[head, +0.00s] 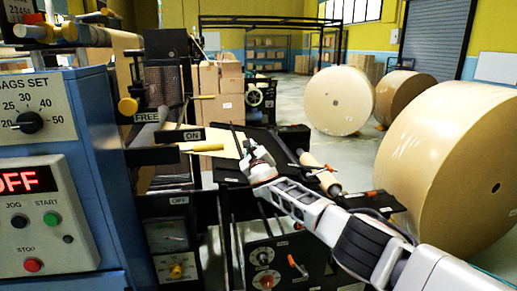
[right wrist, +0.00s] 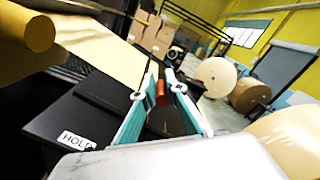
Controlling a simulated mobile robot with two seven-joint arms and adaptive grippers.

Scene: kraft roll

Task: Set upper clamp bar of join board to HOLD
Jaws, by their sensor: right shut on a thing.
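My right gripper (head: 257,158) reaches in from the right over the black join board (head: 228,172), its jaws at the board's upper part. In the right wrist view, the teal-padded fingers of this gripper (right wrist: 158,92) close around an orange-red handle (right wrist: 161,93), which I take to be that of the upper clamp bar. The bar itself is mostly hidden behind the gripper, and its exact angle cannot be told. A white HOLD label (right wrist: 76,140) sits on a black plate at the lower left of the wrist view. My left gripper is not in view.
A blue control cabinet (head: 95,150) with a red OFF display stands at left. A yellow-tipped lever (head: 205,147) sticks out under the ON label. Large kraft rolls (head: 450,165) stand at right. Cardboard boxes (head: 220,95) stand behind the board.

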